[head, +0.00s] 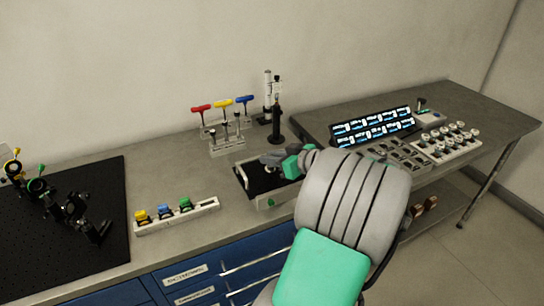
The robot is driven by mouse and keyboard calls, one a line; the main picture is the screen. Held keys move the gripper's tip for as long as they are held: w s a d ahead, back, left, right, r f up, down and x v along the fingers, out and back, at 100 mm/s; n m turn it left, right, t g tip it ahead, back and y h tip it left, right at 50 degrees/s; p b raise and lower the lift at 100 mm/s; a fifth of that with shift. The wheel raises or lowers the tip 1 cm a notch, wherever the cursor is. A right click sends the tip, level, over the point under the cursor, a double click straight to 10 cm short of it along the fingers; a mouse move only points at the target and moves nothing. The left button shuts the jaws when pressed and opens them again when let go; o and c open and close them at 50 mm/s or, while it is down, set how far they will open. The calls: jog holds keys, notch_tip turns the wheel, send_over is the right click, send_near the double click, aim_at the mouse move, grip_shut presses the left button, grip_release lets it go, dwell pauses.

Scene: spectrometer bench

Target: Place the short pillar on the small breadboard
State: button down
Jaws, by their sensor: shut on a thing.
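My gripper (270,160) reaches over the small breadboard (262,186), a black plate with a pale grey front and handle near the middle of the bench. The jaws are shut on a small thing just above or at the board. It is too small and too covered by the jaws to make out clearly; it appears to be the short pillar. I cannot tell whether it touches the board. My wrist and forearm hide the board's right side.
Left are a large black breadboard (85,230) with optical mounts and a white rack (178,217) of coloured clips. Behind stand a post rack (227,147), coloured hex drivers (223,104) and tall posts (276,110). Right are a lit dark panel (373,127) and trays (445,148).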

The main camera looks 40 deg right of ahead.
jog(key=shift+f, duration=0.3)
jog(key=c, duration=1.3)
grip_release()
jog(key=shift+r, duration=0.1)
jog(key=shift+s+r, duration=0.15)
jog(key=shift+s, duration=0.05)
jog(key=b+v, duration=0.1)
jog(key=v, duration=1)
jog(key=shift+s, duration=0.35)
jog(key=shift+r, duration=0.1)
